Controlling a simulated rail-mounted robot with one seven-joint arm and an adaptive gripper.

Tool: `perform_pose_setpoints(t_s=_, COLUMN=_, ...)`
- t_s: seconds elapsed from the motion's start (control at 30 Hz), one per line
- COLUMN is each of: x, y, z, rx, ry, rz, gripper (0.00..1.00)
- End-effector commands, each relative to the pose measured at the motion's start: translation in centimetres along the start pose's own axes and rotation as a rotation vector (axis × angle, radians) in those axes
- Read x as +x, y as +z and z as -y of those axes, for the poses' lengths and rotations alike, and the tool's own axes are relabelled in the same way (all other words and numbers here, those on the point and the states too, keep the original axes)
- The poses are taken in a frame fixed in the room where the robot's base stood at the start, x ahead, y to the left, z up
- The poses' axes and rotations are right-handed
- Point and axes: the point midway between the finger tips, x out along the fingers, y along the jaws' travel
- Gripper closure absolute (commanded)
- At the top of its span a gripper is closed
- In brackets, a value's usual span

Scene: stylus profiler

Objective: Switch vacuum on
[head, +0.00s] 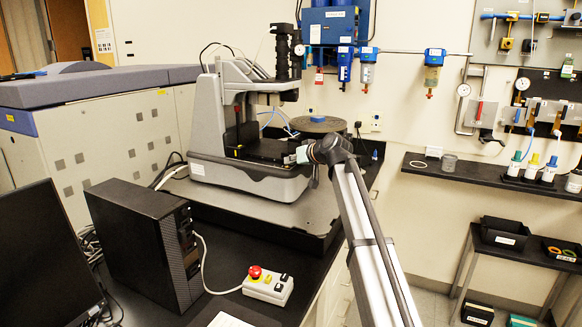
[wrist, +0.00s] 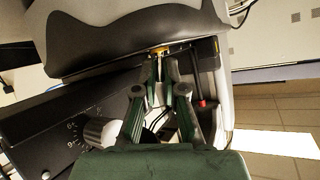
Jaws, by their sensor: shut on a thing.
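The stylus profiler (head: 235,170) is a grey machine with a black stage area, standing on a grey slab on the black bench. My gripper (head: 302,154) is at its right front side in the head view. In the wrist view my gripper (wrist: 160,62) has its fingertips together on a small yellow-orange part (wrist: 160,49) at the profiler's dark edge. The fingers hide most of this part, and I cannot read any label or tell its switch position.
A black panel with scale marks and a silver knob (wrist: 100,131) lies close to the left of my fingers. A small red part (wrist: 202,103) is on the right. A control box with a red button (head: 268,285) sits on the front bench beside a black computer (head: 145,245).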

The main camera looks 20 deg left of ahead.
Motion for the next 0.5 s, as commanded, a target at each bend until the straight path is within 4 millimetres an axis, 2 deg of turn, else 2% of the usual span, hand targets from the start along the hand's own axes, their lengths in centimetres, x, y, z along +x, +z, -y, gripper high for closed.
perform_pose_setpoints(t_s=0.43, x=-0.01, y=-0.14, z=-0.02, rx=0.005, ry=-0.004, rz=-0.012, gripper=1.0)
perform_pose_setpoints(t_s=0.5, x=-0.01, y=-0.14, z=-0.02, rx=0.005, ry=-0.004, rz=-0.012, gripper=0.7)
